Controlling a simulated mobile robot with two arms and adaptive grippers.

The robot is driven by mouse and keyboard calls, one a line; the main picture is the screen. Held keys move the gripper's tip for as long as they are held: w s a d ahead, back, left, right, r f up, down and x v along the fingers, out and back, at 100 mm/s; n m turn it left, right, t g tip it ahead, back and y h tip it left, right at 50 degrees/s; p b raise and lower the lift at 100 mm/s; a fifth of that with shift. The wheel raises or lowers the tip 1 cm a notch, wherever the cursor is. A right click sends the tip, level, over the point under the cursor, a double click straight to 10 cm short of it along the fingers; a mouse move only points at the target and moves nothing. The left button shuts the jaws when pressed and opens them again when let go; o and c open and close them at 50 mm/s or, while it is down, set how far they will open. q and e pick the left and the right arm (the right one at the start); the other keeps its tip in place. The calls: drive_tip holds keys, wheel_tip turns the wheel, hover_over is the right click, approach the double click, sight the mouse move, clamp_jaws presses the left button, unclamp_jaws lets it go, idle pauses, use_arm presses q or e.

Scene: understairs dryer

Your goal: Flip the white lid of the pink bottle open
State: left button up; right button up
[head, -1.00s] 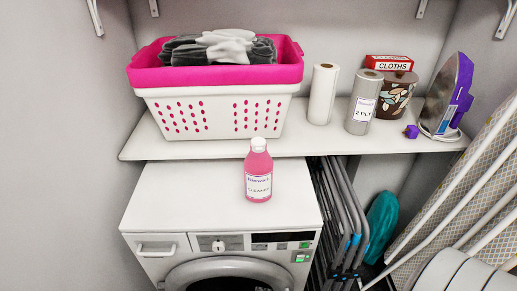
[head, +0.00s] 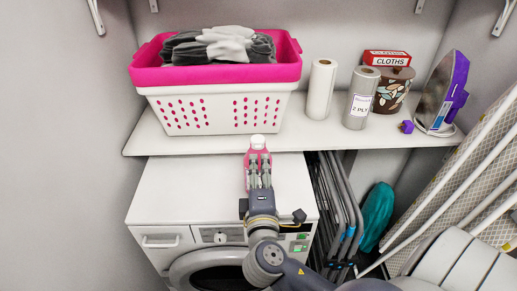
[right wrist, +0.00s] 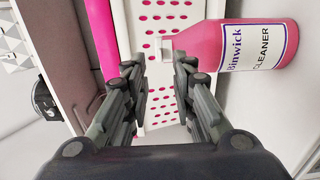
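The pink bottle (head: 248,178) stands upright on the white washing machine, with its white lid (head: 257,141) on top. My right gripper (head: 259,160) is in front of the bottle, just below the lid in the picture, and hides much of the label. In the right wrist view the bottle (right wrist: 235,47) appears sideways at the upper right, its lid end toward the fingers. There my right gripper (right wrist: 157,66) is open, with a gap between the fingertips. A small pale part, seemingly the lid (right wrist: 165,48), shows near this gap; contact cannot be told. My left gripper is not in view.
A shelf (head: 300,138) behind the machine (head: 165,190) holds a pink-and-white basket (head: 215,112) of cloths, two rolls (head: 321,90), a patterned pot (head: 392,92) and an iron (head: 440,95). Folded racks (head: 340,210) stand right of the machine. The machine's left top is clear.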

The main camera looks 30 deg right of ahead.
sight(258, 148)
drive_tip(key=p+x, duration=0.1)
drive_tip(key=x, duration=0.5)
clamp_jaws()
